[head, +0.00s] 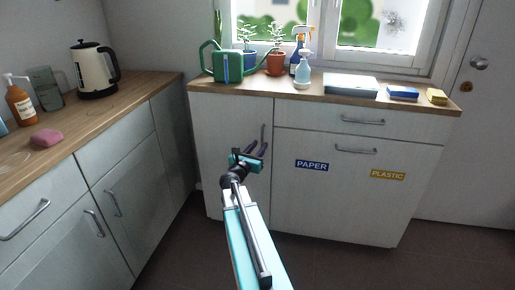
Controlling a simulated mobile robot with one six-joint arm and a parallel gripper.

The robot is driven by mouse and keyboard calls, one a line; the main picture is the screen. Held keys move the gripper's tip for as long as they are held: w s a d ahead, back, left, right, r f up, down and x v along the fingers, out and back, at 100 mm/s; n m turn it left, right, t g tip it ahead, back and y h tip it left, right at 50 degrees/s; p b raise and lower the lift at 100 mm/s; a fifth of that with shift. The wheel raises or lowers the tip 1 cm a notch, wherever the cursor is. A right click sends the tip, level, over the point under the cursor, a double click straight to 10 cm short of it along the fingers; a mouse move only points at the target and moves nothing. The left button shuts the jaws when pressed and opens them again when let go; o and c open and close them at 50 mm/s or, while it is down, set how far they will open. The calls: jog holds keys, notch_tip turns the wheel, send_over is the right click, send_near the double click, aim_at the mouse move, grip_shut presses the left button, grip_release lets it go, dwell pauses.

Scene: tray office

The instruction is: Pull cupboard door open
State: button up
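The white cupboard door (228,125) is on the left of the front cabinet under the window, left of the PAPER front. It looks shut, flush with the cabinet face. Its dark vertical handle (263,134) is near the door's upper right edge. My gripper (253,151) is in front of this door, at the lower end of the handle in the picture. Its dark fingers show small against the door. I cannot tell whether they touch the handle or how far apart they are. My arm hides part of the lower door.
A drawer (310,117) and a front with PAPER (311,166) and PLASTIC (387,175) labels are to the right. A green watering can (226,66) and spray bottles (302,72) stand on the counter above. Left cabinets (125,170) form a corner. Dark floor (345,262) is clear.

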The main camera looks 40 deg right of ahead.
jog(key=shift+x, duration=0.8)
jog(key=shift+c, duration=0.4)
grip_shut()
